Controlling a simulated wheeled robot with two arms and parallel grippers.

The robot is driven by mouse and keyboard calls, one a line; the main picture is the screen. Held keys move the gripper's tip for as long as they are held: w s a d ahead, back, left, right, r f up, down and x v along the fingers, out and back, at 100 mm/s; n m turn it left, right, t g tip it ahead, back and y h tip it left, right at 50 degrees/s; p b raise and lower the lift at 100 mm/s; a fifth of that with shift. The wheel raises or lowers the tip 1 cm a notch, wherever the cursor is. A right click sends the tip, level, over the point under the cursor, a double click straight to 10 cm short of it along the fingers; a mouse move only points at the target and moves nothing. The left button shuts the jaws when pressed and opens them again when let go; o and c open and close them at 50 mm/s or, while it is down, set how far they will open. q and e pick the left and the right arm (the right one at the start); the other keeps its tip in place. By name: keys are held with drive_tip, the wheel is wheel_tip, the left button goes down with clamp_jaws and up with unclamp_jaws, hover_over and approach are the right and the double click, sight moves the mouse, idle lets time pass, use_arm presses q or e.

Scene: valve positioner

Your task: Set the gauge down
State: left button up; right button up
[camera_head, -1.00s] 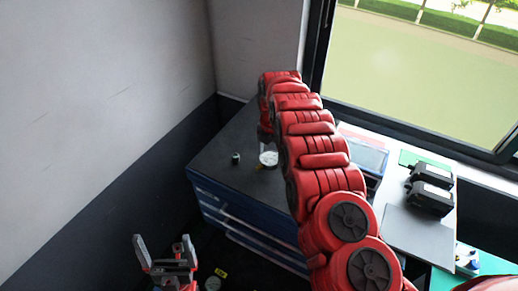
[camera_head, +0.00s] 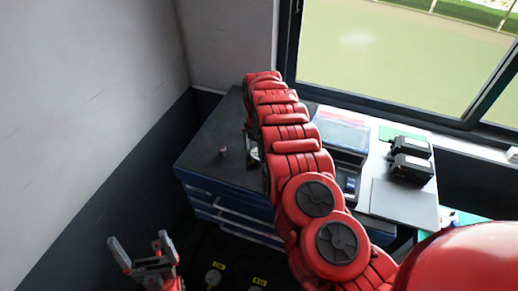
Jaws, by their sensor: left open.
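A pale round face, which looks like the gauge (camera_head: 254,153), shows on or just above the dark top of the blue cabinet (camera_head: 205,155). My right arm covers much of it, so I cannot tell whether it touches the top. My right gripper (camera_head: 248,136) is a dark sliver at the end of the red arm, right by the gauge. Its fingers are mostly hidden, and its grip cannot be made out. My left gripper (camera_head: 142,252) is open and empty at the lower left, in front of the cabinet.
A small dark fitting (camera_head: 222,151) stands on the cabinet left of the gauge, with bare top around it. Round dials (camera_head: 213,278) with yellow tags lie at the bottom. Two black devices (camera_head: 411,156) and a grey pad (camera_head: 404,204) lie right. A window rises behind.

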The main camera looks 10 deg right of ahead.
sight(258, 152)
drive_tip(key=shift+a, duration=0.1)
drive_tip(key=shift+r, duration=0.1)
drive_tip(key=shift+d+r, duration=0.1)
drive_tip(key=shift+d, duration=0.1)
drive_tip(key=shift+d+r, duration=0.1)
drive_tip(key=shift+r, duration=0.2)
drive_tip(key=r+b, duration=0.2)
drive_tip(key=r, duration=0.1)
drive_tip(key=shift+w+a+r, duration=0.1)
drive_tip(key=shift+a+r, duration=0.1)
wheel_tip(258, 152, up, 8)
drive_tip(key=shift+f, duration=0.15)
